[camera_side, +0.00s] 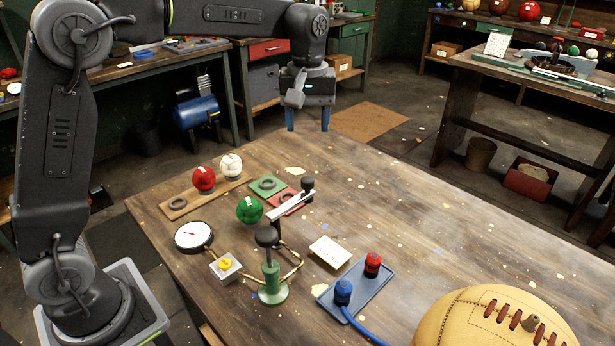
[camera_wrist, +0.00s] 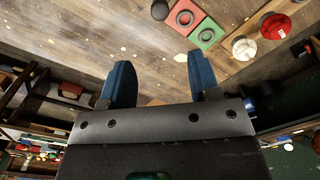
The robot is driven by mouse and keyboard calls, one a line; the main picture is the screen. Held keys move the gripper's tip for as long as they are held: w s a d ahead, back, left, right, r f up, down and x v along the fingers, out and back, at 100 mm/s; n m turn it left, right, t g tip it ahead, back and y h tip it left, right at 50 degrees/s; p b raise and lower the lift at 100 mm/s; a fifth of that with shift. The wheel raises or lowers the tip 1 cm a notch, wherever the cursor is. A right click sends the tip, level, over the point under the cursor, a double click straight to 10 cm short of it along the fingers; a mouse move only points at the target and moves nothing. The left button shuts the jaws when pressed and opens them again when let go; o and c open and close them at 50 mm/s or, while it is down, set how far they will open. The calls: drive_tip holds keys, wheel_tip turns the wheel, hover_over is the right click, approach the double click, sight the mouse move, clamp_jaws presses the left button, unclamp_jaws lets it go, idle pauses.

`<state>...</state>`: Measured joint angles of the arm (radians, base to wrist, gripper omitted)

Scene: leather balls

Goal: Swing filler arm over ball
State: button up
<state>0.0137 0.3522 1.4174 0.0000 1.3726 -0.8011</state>
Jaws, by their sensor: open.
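The filler arm is a pale bar (camera_side: 290,207) on a green post with a round green base (camera_side: 270,288). It has a dark knob (camera_side: 266,236) at the near end and a dark upright grip (camera_side: 307,186) at the far end. A green ball (camera_side: 249,209) sits just left of the bar. A red ball (camera_side: 204,178) and a white ball (camera_side: 231,165) rest on a wooden strip (camera_side: 176,203). My gripper (camera_side: 308,118) is open and empty, above the table's far edge, behind and apart from the filler arm. Its blue fingers (camera_wrist: 160,85) show spread in the wrist view.
Green (camera_side: 269,187) and red (camera_side: 287,201) ring pads lie by the filler arm. A gauge (camera_side: 193,235), valve block (camera_side: 225,267), white card (camera_side: 330,252), blue tray (camera_side: 358,291) and large laced tan ball (camera_side: 495,318) occupy the nearer table.

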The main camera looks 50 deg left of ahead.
sight(308, 178)
wheel_tip(308, 178, down, 14)
drive_tip(key=shift+r, duration=0.2)
drive_tip(key=shift+c, duration=0.4)
clamp_jaws()
idle(0.3)
